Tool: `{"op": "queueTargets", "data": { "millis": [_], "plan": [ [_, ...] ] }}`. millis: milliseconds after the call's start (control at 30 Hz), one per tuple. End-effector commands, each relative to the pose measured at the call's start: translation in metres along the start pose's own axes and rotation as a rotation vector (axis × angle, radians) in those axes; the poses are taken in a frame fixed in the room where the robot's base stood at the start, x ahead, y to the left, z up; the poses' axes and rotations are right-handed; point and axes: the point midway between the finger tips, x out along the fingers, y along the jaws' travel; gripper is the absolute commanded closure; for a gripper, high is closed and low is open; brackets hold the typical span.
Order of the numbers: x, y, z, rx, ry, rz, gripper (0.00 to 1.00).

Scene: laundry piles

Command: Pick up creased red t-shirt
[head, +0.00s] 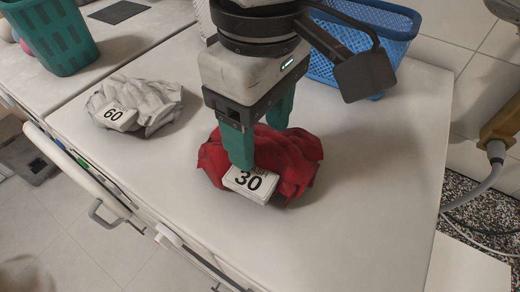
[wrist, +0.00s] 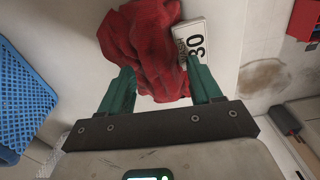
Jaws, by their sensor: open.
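The creased red t-shirt (head: 297,160) lies bunched on the white counter, with a white tag marked 30 (head: 250,184) against its front. My gripper (head: 258,140) points down at the shirt with its green fingers apart. In the head view one finger is in front of the shirt, beside the tag, and the other is behind or over its far side. In the wrist view the red t-shirt (wrist: 146,50) lies between and beyond the two fingertips of my gripper (wrist: 163,82). The tag (wrist: 193,42) is at its right. Whether the fingers touch the cloth is unclear.
A grey-white cloth pile (head: 150,100) with a tag marked 60 (head: 115,115) lies to the left. A blue basket (head: 385,48) stands behind my gripper and a green basket (head: 60,38) at the back left. The counter (head: 370,200) is bare right of the shirt.

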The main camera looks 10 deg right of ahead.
Motion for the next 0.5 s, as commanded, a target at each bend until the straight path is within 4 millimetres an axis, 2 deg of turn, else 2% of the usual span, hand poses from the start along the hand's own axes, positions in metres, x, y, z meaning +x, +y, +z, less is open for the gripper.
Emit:
{"op": "queueTargets", "data": {
  "millis": [200, 500],
  "plan": [
    [0.0005, 0.0000, 0.0000, 0.000, 0.000, 0.000, 0.37],
    [0.0003, 0.0001, -0.0001, 0.000, 0.000, 0.000, 0.66]
  ]
}}
